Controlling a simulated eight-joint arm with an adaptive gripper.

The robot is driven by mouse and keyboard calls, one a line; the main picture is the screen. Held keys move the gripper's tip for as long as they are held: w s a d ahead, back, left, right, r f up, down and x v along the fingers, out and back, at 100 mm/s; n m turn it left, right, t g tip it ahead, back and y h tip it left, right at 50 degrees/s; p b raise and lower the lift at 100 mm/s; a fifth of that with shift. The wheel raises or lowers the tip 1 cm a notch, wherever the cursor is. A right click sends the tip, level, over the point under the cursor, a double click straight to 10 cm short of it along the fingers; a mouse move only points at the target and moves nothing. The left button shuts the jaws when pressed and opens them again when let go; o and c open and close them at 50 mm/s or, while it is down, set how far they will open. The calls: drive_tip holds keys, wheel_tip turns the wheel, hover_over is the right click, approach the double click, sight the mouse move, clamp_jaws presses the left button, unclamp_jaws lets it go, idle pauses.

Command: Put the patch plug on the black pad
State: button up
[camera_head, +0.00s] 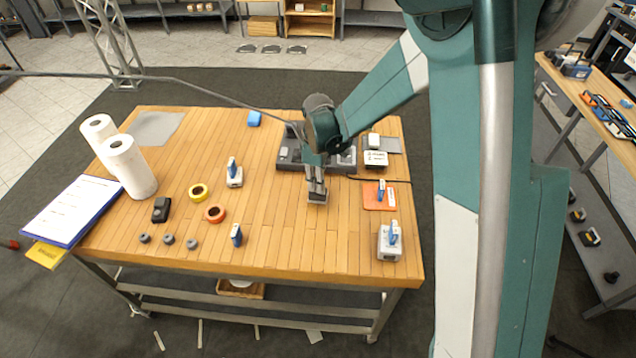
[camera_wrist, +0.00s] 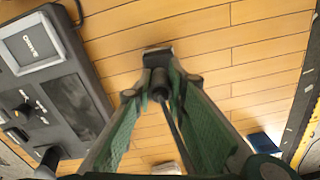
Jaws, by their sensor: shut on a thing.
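My gripper (camera_head: 317,188) points down over the middle right of the wooden table, in front of the dark console. In the wrist view my gripper (camera_wrist: 158,80) is shut on a small dark plug (camera_wrist: 158,57), which I take as the patch plug. A dark cable runs from it back between the fingers. The plug is close to the tabletop; I cannot tell if it touches. No pad is plainly black: a grey pad (camera_head: 393,146) lies at the back right, partly under a box, and a grey sheet (camera_head: 155,128) lies at the back left.
The dark console (camera_head: 290,160) stands behind my gripper and shows in the wrist view (camera_wrist: 75,105). An orange pad (camera_head: 372,203) bears a blue-and-white item. A white box (camera_head: 389,246) stands at the front right. Tape rings (camera_head: 214,214), paper rolls (camera_head: 131,172) and a clipboard (camera_head: 72,211) are left.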

drive_tip(key=shift+f, duration=0.15)
drive_tip(key=o, duration=0.9)
drive_tip(key=shift+r, duration=6.15)
